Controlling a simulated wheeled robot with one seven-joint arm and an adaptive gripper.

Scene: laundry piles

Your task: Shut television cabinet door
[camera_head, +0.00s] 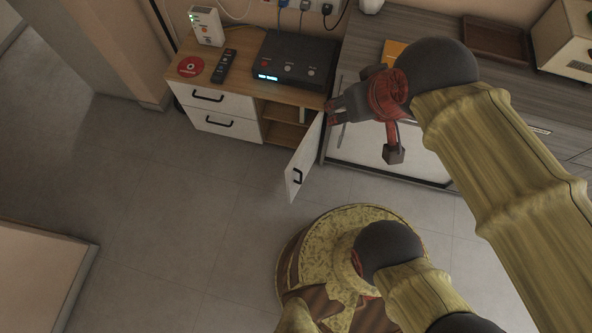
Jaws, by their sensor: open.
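The television cabinet (225,128) is a low wooden unit with white fronts against the back wall. Its white door (307,158) stands open on the right side, swung out toward me, with a black handle (297,176) near its free edge. The open compartment (285,125) shows wooden shelves. My gripper (365,130), dark with red parts, is open and empty. In the picture it is to the right of the door, close to the door's top hinge-side corner. I cannot tell whether it touches the door.
A black box (293,60), a remote (224,67), a red disc (191,67) and a white router (206,26) lie on the cabinet top. A grey cabinet (408,30) stands close on the right. The tiled floor (190,200) is clear in front and left.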

